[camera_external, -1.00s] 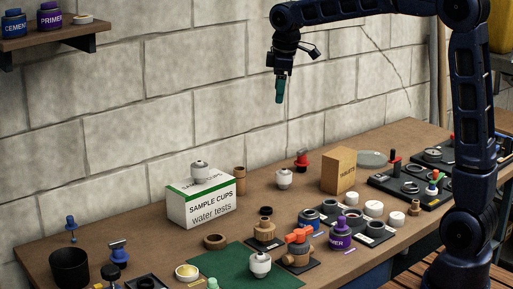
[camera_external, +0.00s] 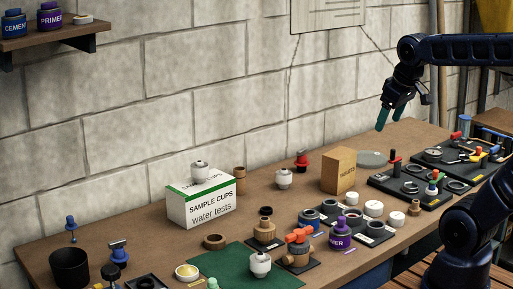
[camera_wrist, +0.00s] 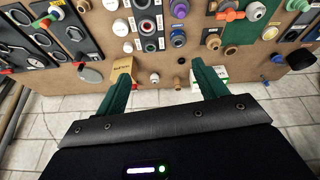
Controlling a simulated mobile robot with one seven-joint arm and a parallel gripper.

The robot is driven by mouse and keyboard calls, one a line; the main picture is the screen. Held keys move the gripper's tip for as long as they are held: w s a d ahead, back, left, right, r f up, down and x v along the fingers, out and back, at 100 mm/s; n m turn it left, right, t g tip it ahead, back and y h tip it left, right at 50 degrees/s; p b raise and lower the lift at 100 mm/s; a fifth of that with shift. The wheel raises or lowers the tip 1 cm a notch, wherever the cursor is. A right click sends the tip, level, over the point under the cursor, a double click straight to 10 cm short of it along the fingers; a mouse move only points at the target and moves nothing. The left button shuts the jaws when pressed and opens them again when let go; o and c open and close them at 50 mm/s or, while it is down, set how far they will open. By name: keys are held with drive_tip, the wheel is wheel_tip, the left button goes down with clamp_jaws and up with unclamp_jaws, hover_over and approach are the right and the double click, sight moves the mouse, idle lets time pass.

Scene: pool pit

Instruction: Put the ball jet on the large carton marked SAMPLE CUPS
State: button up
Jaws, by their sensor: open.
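The SAMPLE CUPS carton (camera_external: 202,206), white with a green band, stands on the bench near the wall. A white, round-bodied fitting with a grey top (camera_external: 200,172) rests upright on it, apart from my gripper. Similar white fittings stand on the bench behind (camera_external: 284,178) and on the green mat (camera_external: 260,264); I cannot tell small differences between them. My gripper (camera_external: 389,124) is open and empty, in the air above the right part of the bench. In the wrist view my gripper (camera_wrist: 160,70) has nothing between its green fingers, and the right finger partly hides the carton.
A tan box (camera_external: 339,170) stands right of the carton, with a red fitting (camera_external: 302,160) behind it. A wooden-coloured cylinder (camera_external: 239,180) stands close to the carton's right side. Several caps, jars and fitting trays crowd the front and right. A shelf (camera_external: 50,36) hangs at upper left.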

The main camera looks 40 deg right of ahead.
drive_tip(key=s+d+f+m, duration=0.1)
drive_tip(key=s+f, duration=0.2)
drive_tip(key=s, duration=0.2)
drive_tip(key=shift+m, duration=0.3)
